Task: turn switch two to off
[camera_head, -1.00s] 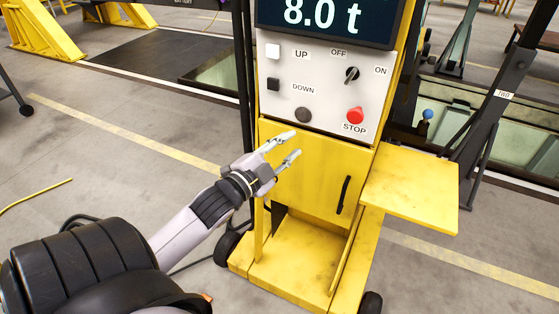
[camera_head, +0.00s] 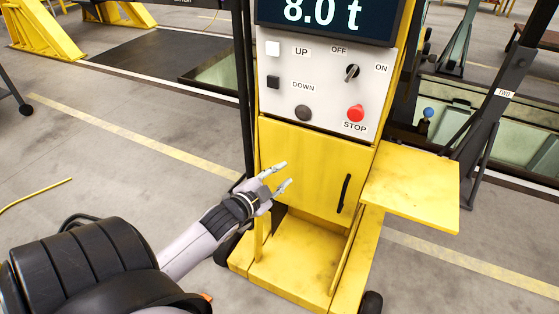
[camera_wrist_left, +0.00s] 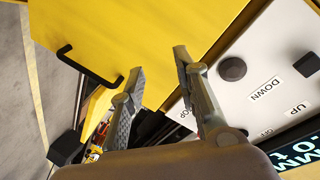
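A black rotary switch (camera_head: 352,73) sits on the light control panel (camera_head: 318,108) of a yellow cabinet, between the labels OFF and ON. Its handle slants from lower left to upper right, toward ON. No number shows beside it. My left gripper (camera_head: 286,173) is open and empty, in front of the yellow cabinet door, below and left of the switch. In the left wrist view the open left gripper (camera_wrist_left: 158,64) has the door and panel beyond it; I cannot make out the switch there. My right gripper is not in view.
A red STOP button (camera_head: 355,113) and a dark round button (camera_head: 303,114) sit below the switch. Two square buttons are at the panel's left. A yellow shelf (camera_head: 410,190) juts out at right. A post labelled TWO (camera_head: 504,94) stands farther right.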

